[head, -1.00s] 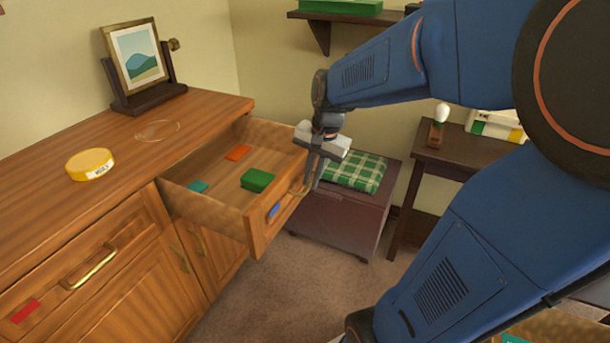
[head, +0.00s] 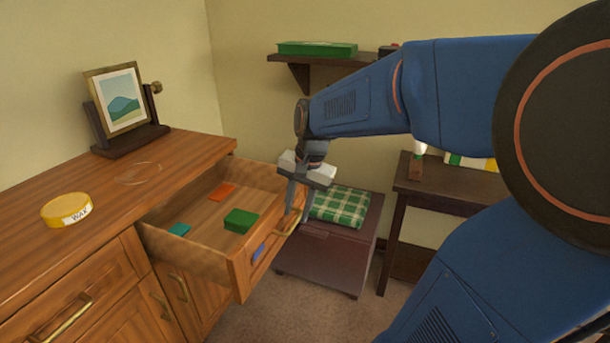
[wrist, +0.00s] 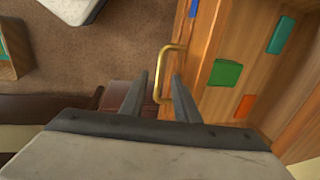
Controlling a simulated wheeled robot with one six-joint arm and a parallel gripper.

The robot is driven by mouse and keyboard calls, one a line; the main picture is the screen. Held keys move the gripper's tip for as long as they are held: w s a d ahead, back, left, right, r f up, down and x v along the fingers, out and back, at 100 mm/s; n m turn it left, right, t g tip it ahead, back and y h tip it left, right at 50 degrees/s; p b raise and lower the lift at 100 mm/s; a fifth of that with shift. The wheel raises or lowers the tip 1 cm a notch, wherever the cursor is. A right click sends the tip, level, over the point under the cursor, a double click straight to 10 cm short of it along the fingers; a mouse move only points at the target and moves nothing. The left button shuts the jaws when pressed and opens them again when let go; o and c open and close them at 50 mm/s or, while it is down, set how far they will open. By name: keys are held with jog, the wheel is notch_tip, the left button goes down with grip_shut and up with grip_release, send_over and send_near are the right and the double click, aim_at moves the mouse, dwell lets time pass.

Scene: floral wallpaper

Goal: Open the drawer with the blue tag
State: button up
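The drawer with the blue tag (head: 258,252) is pulled well out of the wooden cabinet. Its brass handle (head: 287,226) is on the front panel; it also shows in the wrist view (wrist: 158,87). My gripper (head: 294,208) is at this handle. In the wrist view my gripper (wrist: 160,75) has its two fingers apart, one on either side of the handle bar, with gaps showing between. Inside the drawer lie a green box (head: 240,221), an orange piece (head: 222,192) and a teal piece (head: 179,229).
The cabinet top (head: 130,205) holds a yellow wax tin (head: 67,210) and a framed picture (head: 119,101). A dark chest with a green checked cushion (head: 340,206) stands just behind the drawer front. A side table (head: 440,184) is at the right.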

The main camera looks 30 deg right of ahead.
notch_tip(320, 180, up, 14)
jog(key=s+d, duration=0.1)
jog(key=s, duration=0.1)
jog(key=shift+s+d+r, duration=0.15)
jog(key=shift+d, duration=0.2)
dwell(0.3)
jog(key=s+a+f+n+t+h, duration=0.1)
jog(key=s+a+f+n+t, duration=0.2)
jog(key=s+a+f+n, duration=0.3)
jog(key=s+f+n, duration=0.4)
jog(key=s+f, duration=0.3)
jog(key=s, duration=0.1)
jog(key=shift+f+n, duration=0.4)
